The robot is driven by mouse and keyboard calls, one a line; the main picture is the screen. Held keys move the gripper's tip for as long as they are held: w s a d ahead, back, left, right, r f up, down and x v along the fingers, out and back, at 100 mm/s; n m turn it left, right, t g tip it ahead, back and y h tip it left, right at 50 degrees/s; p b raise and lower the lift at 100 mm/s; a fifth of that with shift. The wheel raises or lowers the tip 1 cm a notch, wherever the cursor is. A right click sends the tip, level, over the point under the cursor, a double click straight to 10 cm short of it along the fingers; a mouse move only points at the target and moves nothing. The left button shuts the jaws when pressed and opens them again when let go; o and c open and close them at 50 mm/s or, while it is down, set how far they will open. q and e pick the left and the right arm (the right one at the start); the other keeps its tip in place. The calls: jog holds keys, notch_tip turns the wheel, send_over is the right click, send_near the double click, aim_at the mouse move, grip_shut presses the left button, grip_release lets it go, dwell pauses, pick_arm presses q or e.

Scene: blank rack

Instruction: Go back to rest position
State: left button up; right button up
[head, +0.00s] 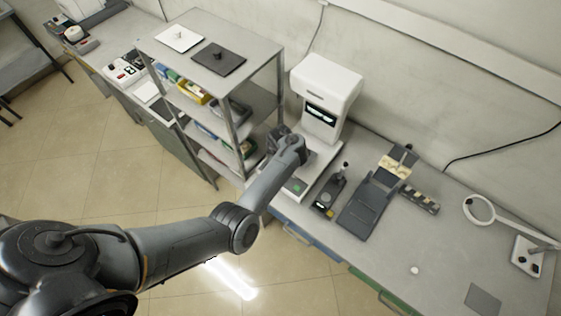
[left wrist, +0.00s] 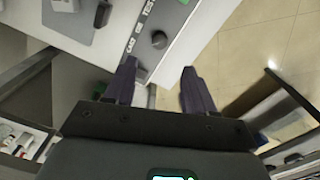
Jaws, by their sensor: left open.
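My left arm (head: 185,247) reaches in from the left in the head view, out to the gap between the metal shelf rack and the white machine. Its wrist end (head: 288,148) is in front of the machine, and the fingers are hard to make out there. In the left wrist view my left gripper (left wrist: 159,88) is open, its two dark fingers apart with nothing between them. Beyond the fingers are a pale panel edge with a black knob (left wrist: 159,39) and the tiled floor. My right gripper is in neither view.
The metal shelf rack (head: 262,62) stands close left of my wrist, with bins on its shelves. The white machine (head: 327,80) stands close right. A dark tray (head: 365,210), small devices and a ring lamp (head: 478,209) are on the bench. Open tiled floor (head: 110,170) lies in front.

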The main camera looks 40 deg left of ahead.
pick_arm(q)
jog(key=shift+r, duration=0.55)
jog(key=shift+s+f, duration=0.1)
